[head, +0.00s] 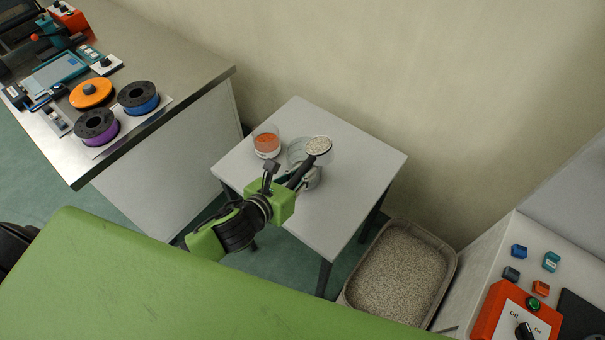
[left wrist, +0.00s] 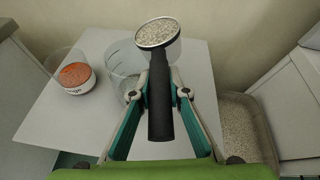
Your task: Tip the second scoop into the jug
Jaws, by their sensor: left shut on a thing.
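My left gripper (head: 287,174) is shut on the black handle of a scoop (left wrist: 161,108). The scoop's round head (head: 319,146) is full of pale grey granules and looks level. In the left wrist view my left gripper (left wrist: 160,80) has a finger on each side of the handle. The clear jug (left wrist: 122,66) stands on the small white table, partly hidden behind the gripper and scoop; it also shows in the head view (head: 296,150). The scoop head is above the table at the jug's right side. What the jug holds is hard to tell. My right gripper is out of view.
A clear tub of orange granules (head: 267,144) stands left of the jug on the white table (head: 350,165). A bin of speckled granules (head: 400,275) is on the floor to the right. A bench with spools (head: 92,93) is at the left; an orange switch box (head: 515,315) is at lower right.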

